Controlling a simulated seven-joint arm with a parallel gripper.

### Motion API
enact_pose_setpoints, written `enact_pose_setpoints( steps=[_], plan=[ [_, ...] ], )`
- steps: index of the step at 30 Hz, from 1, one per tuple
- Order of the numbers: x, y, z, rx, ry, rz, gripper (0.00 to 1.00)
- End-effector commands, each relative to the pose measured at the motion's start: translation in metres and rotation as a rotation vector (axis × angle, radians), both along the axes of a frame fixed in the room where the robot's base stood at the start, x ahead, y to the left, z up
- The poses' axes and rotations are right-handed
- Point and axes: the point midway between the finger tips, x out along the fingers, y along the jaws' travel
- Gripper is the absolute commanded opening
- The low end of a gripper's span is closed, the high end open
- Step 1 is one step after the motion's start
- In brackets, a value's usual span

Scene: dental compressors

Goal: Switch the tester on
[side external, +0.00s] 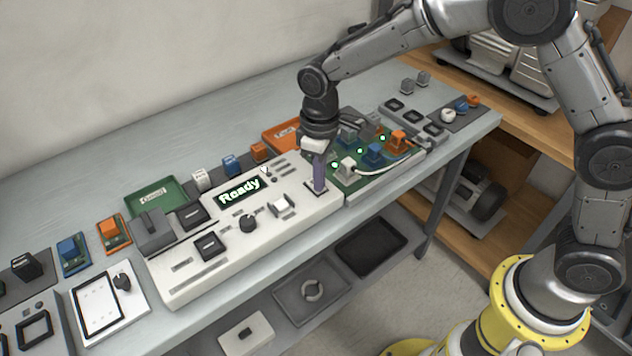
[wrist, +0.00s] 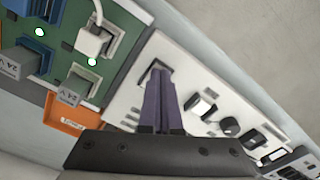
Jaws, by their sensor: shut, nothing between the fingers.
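The tester (side external: 185,285) is a long white panel with a lit display (side external: 239,190) reading "Ready". My gripper (side external: 318,190) is shut and empty, pointing down at the tester's right end. In the wrist view my gripper (wrist: 159,70) has its fingertips over a dark-framed spot on the white panel; they hide most of it, and I cannot tell whether they touch it. A white rocker in a dark frame (side external: 281,204) and a black knob (side external: 248,223) sit left of the gripper. The knob also shows in the wrist view (wrist: 229,126).
A green board (side external: 345,183) with several plugged connectors and lit green lights adjoins the tester's right end. A white cable (side external: 385,168) runs across it. An orange tray (side external: 280,136) and a green tray (side external: 152,196) lie behind. Bare bench (side external: 130,160) shows further back.

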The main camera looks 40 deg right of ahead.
Motion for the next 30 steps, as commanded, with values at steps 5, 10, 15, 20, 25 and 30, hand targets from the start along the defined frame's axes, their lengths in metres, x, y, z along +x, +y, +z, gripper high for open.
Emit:
enact_pose_setpoints(
  steps=[5,10,15,20,25,30],
  plan=[
    [0.001,0.0,0.013,0.001,-0.002,0.0,0.0],
    [0.001,0.0,0.026,0.001,-0.002,0.0,0.0],
    [0.0,0.0,0.038,0.001,-0.001,0.0,0.0],
    [0.001,0.0,0.05,0.001,-0.002,0.0,0.0],
    [0.0,0.0,0.062,0.001,-0.002,0.0,0.0],
    [0.0,0.0,0.068,0.0,0.0,0.0,0.0]
  ],
)
